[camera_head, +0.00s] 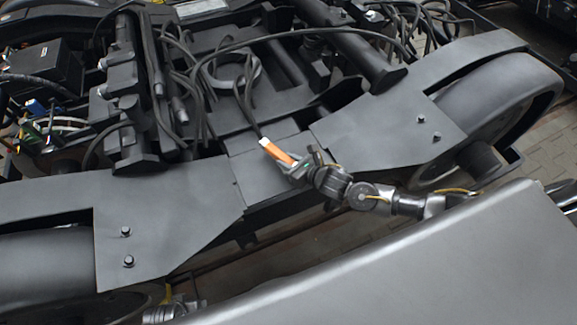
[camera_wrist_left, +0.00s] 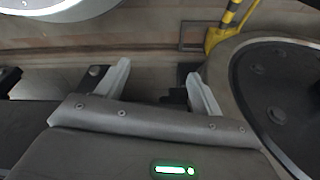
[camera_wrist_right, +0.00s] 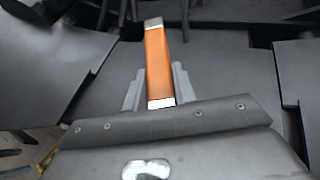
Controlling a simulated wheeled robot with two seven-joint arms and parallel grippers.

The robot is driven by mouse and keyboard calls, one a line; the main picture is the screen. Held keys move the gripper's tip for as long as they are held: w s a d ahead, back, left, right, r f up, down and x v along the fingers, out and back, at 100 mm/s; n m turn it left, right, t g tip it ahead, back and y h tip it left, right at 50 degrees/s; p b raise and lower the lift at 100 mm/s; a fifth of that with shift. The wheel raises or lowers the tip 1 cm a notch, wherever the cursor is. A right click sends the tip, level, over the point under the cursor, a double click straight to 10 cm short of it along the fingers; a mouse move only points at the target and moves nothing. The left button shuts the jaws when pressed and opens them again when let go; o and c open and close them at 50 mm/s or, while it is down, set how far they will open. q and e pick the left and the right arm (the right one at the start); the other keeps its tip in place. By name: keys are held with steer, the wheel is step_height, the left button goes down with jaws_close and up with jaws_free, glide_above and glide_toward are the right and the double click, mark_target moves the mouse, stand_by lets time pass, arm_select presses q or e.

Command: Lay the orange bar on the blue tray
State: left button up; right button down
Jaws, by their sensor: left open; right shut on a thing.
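The orange bar (camera_head: 277,152) has pale ends and is in my right gripper (camera_head: 293,165), over the middle of the dark grey bogie frame. In the right wrist view the bar (camera_wrist_right: 158,55) stands lengthwise between the two shut fingers (camera_wrist_right: 159,80), pointing away from the palm. I cannot tell how high it is above the frame. My left gripper (camera_wrist_left: 158,78) is open and empty in the left wrist view, near the floor and a round dark part. I see no blue tray in any view.
The grey bogie frame (camera_head: 380,130) fills the head view, with black cables (camera_head: 190,75) and pipes at the back. A wheel (camera_head: 500,100) is at right. A large smooth grey surface (camera_head: 430,270) is in front. A yellow post (camera_wrist_left: 225,30) stands near my left gripper.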

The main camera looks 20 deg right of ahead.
steer(key=f, duration=0.3)
steer(key=shift+w+d+f+b, duration=0.1)
steer(key=shift+w+f+b, duration=0.05)
steer(key=shift+w+b, duration=0.15)
steer(key=shift+f, duration=0.15)
arm_select(q)
steer(key=shift+w+r, duration=0.3)
steer(key=shift+r, duration=0.5)
steer(key=shift+f, duration=0.1)
arm_select(e)
steer(key=shift+f, duration=0.1)
steer(key=c, duration=1.1)
jaws_free()
steer(key=shift+s, duration=0.1)
arm_select(q)
steer(key=shift+r, duration=0.2)
